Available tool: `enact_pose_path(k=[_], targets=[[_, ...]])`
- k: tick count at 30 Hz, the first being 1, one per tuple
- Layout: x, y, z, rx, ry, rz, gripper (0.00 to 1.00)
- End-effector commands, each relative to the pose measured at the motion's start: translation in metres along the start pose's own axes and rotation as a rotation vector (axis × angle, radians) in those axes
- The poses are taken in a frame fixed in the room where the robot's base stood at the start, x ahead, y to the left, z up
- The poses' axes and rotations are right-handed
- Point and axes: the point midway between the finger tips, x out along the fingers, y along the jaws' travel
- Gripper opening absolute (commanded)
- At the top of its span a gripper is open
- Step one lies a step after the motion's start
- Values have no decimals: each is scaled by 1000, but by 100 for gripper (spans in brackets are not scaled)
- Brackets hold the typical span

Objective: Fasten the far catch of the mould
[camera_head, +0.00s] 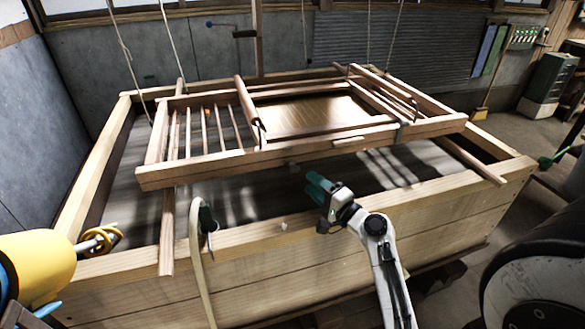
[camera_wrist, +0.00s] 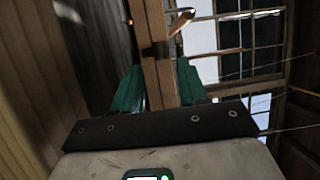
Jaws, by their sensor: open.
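The wooden mould (camera_head: 215,167) hangs on ropes over a large wooden vat. Small dark metal fittings show on its near rail (camera_head: 404,132) and far rail (camera_head: 341,68); I cannot tell for sure which is the far catch. My gripper (camera_head: 318,188), with teal fingers, is apart from the mould, below and in front of its near rail, above the vat's front edge. In the wrist view my gripper (camera_wrist: 160,86) is open and empty. A wooden rail (camera_wrist: 155,20) with a dark fitting (camera_wrist: 157,50) and a lit tan lever-like piece (camera_wrist: 182,20) lies beyond the fingertips.
The vat's front wall (camera_head: 330,265) runs below my arm, and its dark contents show under the mould. Ropes (camera_head: 123,45) rise from the mould's corners. A dark-handled tool (camera_head: 207,218) stands at the vat's front edge. A yellow rounded object (camera_head: 38,265) is at lower left.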

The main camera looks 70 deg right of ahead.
Motion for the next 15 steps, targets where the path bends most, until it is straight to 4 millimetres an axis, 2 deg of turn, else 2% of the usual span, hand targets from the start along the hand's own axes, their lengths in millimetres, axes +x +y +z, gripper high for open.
enact_pose_path(k=[1, 6, 10, 15], targets=[[12, -4, 0, 1, -1, -3, 43], [43, -3, 0, 0, -2, -1, 43], [62, -2, 1, -2, -2, -1, 43], [78, -1, 1, -2, -1, 0, 43]])
